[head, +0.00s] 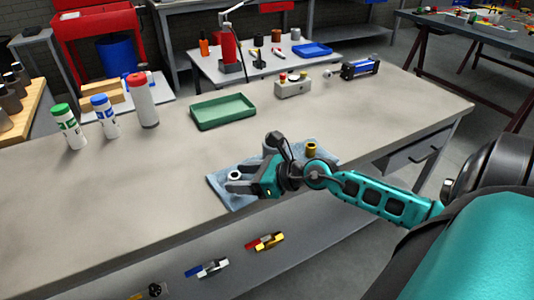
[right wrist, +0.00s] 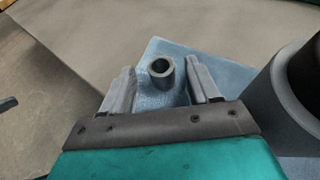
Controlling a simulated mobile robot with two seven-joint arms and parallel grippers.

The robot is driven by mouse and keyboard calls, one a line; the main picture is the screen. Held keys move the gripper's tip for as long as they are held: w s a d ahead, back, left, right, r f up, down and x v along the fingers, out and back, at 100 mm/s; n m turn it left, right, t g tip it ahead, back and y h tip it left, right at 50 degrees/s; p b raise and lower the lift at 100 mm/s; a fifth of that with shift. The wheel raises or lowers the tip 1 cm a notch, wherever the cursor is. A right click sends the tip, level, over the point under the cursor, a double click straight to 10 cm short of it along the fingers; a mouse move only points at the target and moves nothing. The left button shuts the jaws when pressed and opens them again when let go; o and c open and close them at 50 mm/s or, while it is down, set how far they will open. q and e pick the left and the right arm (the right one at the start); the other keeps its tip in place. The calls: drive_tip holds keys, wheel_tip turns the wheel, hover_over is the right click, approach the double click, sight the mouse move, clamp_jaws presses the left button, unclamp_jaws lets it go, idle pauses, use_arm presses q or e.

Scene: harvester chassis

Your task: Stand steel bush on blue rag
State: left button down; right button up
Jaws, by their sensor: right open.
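The steel bush (head: 235,175) is a short grey ring-shaped cylinder. In the right wrist view the bush (right wrist: 160,71) stands upright on the blue rag (right wrist: 160,48), its open bore facing up. The rag (head: 217,182) lies near the bench's front edge, partly hidden by my right gripper and arm. My right gripper (head: 240,181) is low over the rag, with its fingers open on either side of the bush. In the right wrist view gaps show between the bush and the fingers of the gripper (right wrist: 159,80). My left gripper is not in view.
A brass-coloured bush (head: 311,149) stands right of my gripper, on blue cloth. A green tray (head: 222,111) lies behind. Bottles (head: 143,103) stand at left, and a grey box (head: 293,87) is at the back. The bench's left front is clear.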

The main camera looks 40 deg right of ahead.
drive_tip(key=v, duration=0.7)
drive_tip(key=shift+s+r, duration=0.2)
drive_tip(key=shift+r, duration=0.1)
drive_tip(key=shift+d, duration=0.1)
idle(0.5)
